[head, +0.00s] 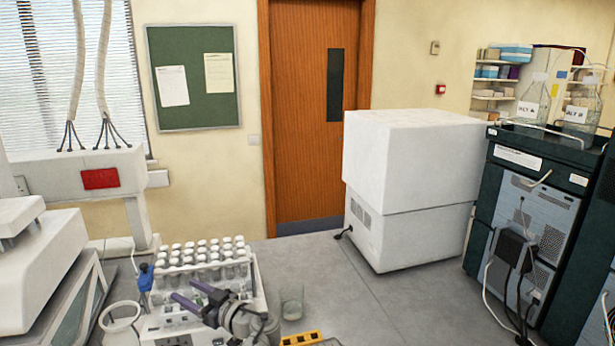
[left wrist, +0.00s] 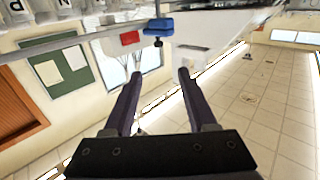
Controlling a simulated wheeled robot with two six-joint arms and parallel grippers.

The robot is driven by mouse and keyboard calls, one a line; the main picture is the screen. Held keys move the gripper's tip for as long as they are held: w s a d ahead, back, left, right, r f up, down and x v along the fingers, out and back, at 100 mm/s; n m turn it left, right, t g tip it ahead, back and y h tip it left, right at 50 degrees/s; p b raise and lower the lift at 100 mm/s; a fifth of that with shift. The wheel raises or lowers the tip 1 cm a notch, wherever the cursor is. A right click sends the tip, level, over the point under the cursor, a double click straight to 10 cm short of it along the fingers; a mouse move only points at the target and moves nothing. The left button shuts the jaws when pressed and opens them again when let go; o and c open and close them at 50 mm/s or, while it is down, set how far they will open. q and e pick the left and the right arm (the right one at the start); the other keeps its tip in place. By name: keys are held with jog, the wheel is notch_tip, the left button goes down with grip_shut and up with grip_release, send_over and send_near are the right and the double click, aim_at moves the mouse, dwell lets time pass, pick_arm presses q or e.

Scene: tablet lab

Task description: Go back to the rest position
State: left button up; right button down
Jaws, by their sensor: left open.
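My left gripper (head: 182,291) is at the bottom of the head view, its two dark purple fingers apart and pointing left. It is in front of a white rack (head: 262,290) of white-capped vials (head: 203,247) and hides part of it. In the left wrist view the open fingers (left wrist: 160,74) have nothing between them. I cannot tell whether the gripper touches the rack. My right gripper is not in view.
A glass beaker (head: 291,302) stands right of the gripper, with a yellow rack (head: 300,338) in front. A white box-shaped instrument (head: 410,185) stands behind; the grey bench (head: 350,300) between is clear.

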pick_arm(q)
jog(key=s+d+f+m+g+h, duration=0.3)
jog(key=s+d+f+m+h, duration=0.1)
jog(key=f, duration=0.4)
jog(key=s+d+f+m+g+h, duration=0.25)
jog(key=s+d+f+h, duration=0.2)
jog(key=f, duration=0.35)
jog(key=s+d+f+m+g+h, duration=0.1)
jog(key=s+d+f+m+h, duration=0.2)
jog(key=d, duration=0.4)
jog(key=s+d+f+m+g+h, duration=0.2)
jog(key=s+d+f+m+h, duration=0.1)
jog(key=s+d+m, duration=0.3)
jog(key=shift+s+d, duration=0.15)
jog(key=shift+d, duration=0.25)
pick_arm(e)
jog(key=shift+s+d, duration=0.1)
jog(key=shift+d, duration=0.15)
pick_arm(q)
jog(key=shift+m+g, duration=0.25)
